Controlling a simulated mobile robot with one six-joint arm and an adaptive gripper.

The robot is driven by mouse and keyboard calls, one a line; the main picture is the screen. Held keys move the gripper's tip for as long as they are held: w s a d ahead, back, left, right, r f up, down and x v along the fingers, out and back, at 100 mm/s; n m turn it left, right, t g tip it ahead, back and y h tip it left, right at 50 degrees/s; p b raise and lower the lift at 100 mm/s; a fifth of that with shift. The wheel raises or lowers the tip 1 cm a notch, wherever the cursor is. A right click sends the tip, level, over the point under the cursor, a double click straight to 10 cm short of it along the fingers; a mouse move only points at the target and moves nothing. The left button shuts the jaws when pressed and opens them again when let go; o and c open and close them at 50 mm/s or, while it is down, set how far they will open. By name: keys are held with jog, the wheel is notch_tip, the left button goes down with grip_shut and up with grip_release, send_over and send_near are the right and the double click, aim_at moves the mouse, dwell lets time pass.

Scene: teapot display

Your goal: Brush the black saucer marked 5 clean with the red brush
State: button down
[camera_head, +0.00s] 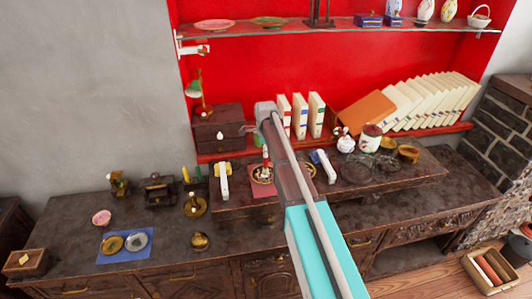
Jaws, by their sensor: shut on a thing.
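A small dark saucer (261,181) sits on a red mat on the raised wooden ledge. Its number is too small to read. The red brush (266,153) stands upright over this saucer, its lower end at or just above the dish. My gripper (266,146) is at the top of the red brush, shut on it, below the grey joint of my arm. Whether the bristles touch the saucer cannot be told.
A white item with a yellow top (223,181) stands left of the saucer, and a white item with a blue end (324,166) leans to its right. A wooden box (218,127) and upright books (299,116) stand behind. A blue mat (125,246) holds two small dishes at front left.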

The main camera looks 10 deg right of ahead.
jog(key=shift+a, duration=0.65)
jog(key=shift+s, duration=0.65)
jog(key=shift+d, duration=0.1)
jog(key=shift+d, duration=0.55)
jog(key=shift+r, duration=0.1)
